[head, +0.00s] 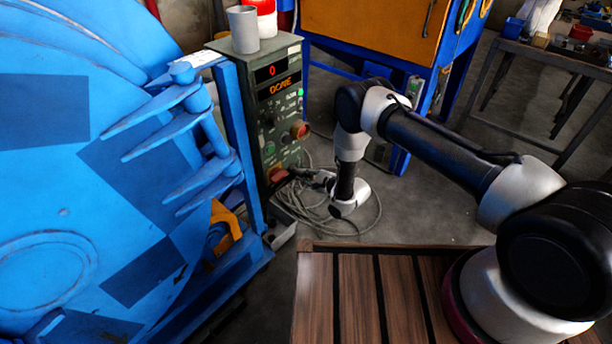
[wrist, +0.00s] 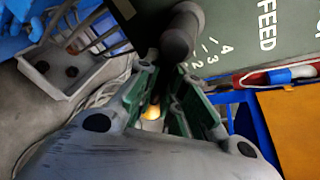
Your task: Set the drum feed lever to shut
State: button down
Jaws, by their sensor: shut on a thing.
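The drum feed lever (wrist: 182,35) shows in the wrist view as a dark rounded part on the green panel, beside the white FEED lettering and a scale of numbers. My gripper (wrist: 172,82) has its green-padded fingers closed around the lever's near end, which they largely hide. In the head view my gripper (head: 322,181) is low against the front of the green control box (head: 276,120). The lever cannot be made out clearly there, and its exact setting on the scale cannot be told.
The blue drum machine (head: 95,150) fills the left, with a blue post beside the control box. Cables (head: 300,205) lie coiled on the floor under my gripper. A grey cup (head: 243,30) and a red-and-white container (head: 266,18) stand on the box. A blue-and-orange cabinet (head: 375,30) stands behind.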

jog(key=shift+w+d+f, duration=0.2)
jog(key=shift+d, duration=0.2)
jog(key=c, duration=1.5)
grip_release()
jog(key=shift+w+f, duration=0.1)
jog(key=shift+f, duration=0.1)
jog(key=shift+r, duration=0.1)
jog(key=v, duration=1.2)
jog(key=shift+a, duration=0.1)
